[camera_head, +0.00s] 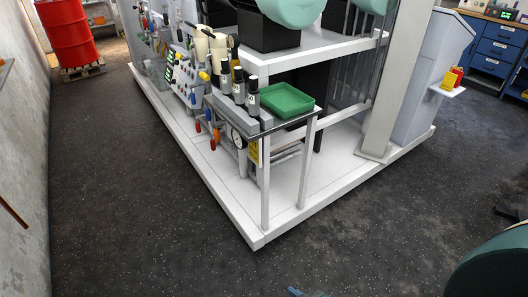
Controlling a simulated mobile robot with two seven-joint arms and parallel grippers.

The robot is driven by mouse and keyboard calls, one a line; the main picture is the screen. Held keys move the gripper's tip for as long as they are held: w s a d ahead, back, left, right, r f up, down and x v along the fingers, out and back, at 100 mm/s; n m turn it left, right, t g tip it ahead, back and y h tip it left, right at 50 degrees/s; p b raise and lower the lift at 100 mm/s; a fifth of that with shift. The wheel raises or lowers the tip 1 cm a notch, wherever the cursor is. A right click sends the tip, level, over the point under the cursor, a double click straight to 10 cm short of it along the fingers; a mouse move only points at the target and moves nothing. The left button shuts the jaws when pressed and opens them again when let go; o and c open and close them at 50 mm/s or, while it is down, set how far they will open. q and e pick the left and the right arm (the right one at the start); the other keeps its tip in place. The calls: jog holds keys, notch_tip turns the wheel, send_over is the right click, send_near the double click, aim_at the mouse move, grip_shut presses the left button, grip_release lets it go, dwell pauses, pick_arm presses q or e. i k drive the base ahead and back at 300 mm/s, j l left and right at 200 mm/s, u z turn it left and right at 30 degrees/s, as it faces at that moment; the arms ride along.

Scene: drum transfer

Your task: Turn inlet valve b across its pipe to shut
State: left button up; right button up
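Several small coloured valve handles sit on the pipework along the left side of the white skid (290,205). Among them are a blue-and-red handle (198,127) and an orange handle (217,136), both hanging roughly downward. A yellow handle (204,76) is higher up. No label is readable, so I cannot tell which is inlet valve b or whether it lies along or across its pipe.
A green tray (288,101) and several dark bottles (239,85) stand on the skid's corner shelf. A red drum (68,35) is on a pallet at far left. Dark floor (135,190) is clear between the wall and skid. A dark teal rounded shape (492,268) fills the lower right.

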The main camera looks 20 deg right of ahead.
aim_at(192, 97)
jog(key=j+z, duration=0.35)
jog(key=k+j+z, duration=0.1)
jog(key=j+z, duration=0.2)
jog(key=j, duration=0.15)
jog(key=k+j+z, duration=0.1)
jog(key=j+z, duration=0.25)
jog(key=i+j, duration=0.15)
jog(key=i, duration=0.4)
jog(key=i+j, duration=0.15)
jog(key=i, duration=0.35)
jog(key=i+j, duration=0.15)
jog(key=i, duration=0.4)
